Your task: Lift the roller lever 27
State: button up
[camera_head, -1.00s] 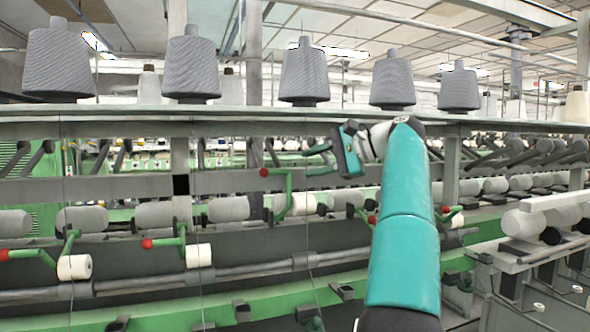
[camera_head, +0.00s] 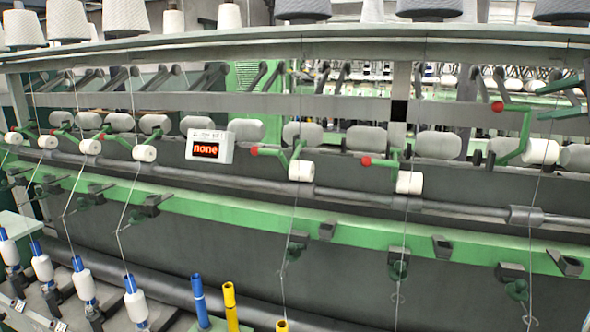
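Several green roller levers with red knobs line the spinning frame. One lever (camera_head: 273,154) is left of centre and another (camera_head: 385,163) is right of centre, each beside a white roller. A third lever (camera_head: 524,130) at the right stands higher, with its red knob well above its roller (camera_head: 541,151). More levers show small at the far left. I read no lever numbers, so I cannot tell which is 27. My gripper (camera_head: 540,103) is partly in view at the right edge, its two green fingers apart and nothing seen between them. It is near the raised lever; the distance is unclear.
Grey yarn cones stand on the top shelf (camera_head: 300,45). A dark bar (camera_head: 340,193) and a green rail (camera_head: 230,208) run across the frame. Thin threads hang down. Blue and yellow tubes and white bobbins (camera_head: 135,303) stand low in front.

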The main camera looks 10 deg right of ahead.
jog(key=w+a+f+n+g, duration=0.1)
jog(key=w+a+f, duration=0.2)
jog(key=a, duration=0.4)
jog(key=w+a+f+n+g, duration=0.1)
jog(key=w+a+f, duration=0.2)
jog(key=a, duration=0.4)
jog(key=s+a+f+n+g+h, duration=0.1)
jog(key=a+f+n+g, duration=0.1)
jog(key=a+f, duration=0.3)
jog(key=s+a+f+n+g, duration=0.1)
jog(key=a+f+n, duration=0.15)
jog(key=a, duration=0.55)
jog(key=s+a+f+n+g+h, duration=0.1)
jog(key=s+a+f+n, duration=0.4)
jog(key=f, duration=0.7)
jog(key=s+a+f+n+g+h, duration=0.1)
jog(key=s+a+f+n+h, duration=0.1)
jog(key=s+a+f+n, duration=0.4)
jog(key=s+a+f, duration=0.3)
jog(key=s+f, duration=0.3)
jog(key=f, duration=0.1)
jog(key=shift+s+a+f, duration=0.2)
jog(key=shift+s+a, duration=0.1)
jog(key=shift+s, duration=0.1)
